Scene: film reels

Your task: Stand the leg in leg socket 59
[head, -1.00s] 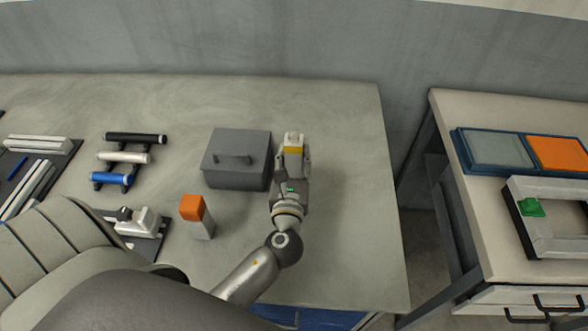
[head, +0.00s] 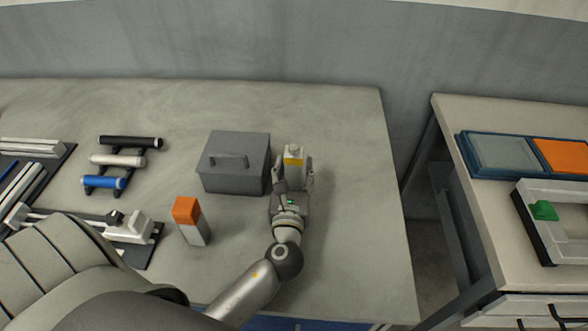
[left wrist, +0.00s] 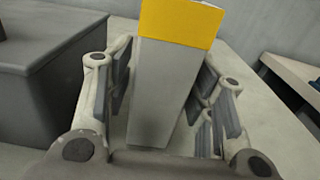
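A similar grey block with an orange top (head: 187,212) stands on the table to the left. No label shows which thing is the leg or where socket 59 is. My right gripper is not in view.
A dark grey handled box (head: 232,178) is just left of my gripper. A rod rack (head: 122,163) and dark trays with metal parts lie farther left. The table's right part (head: 360,200) is clear. Across a gap, another table holds a blue-rimmed tray (head: 475,173) and a pale frame (head: 529,228).

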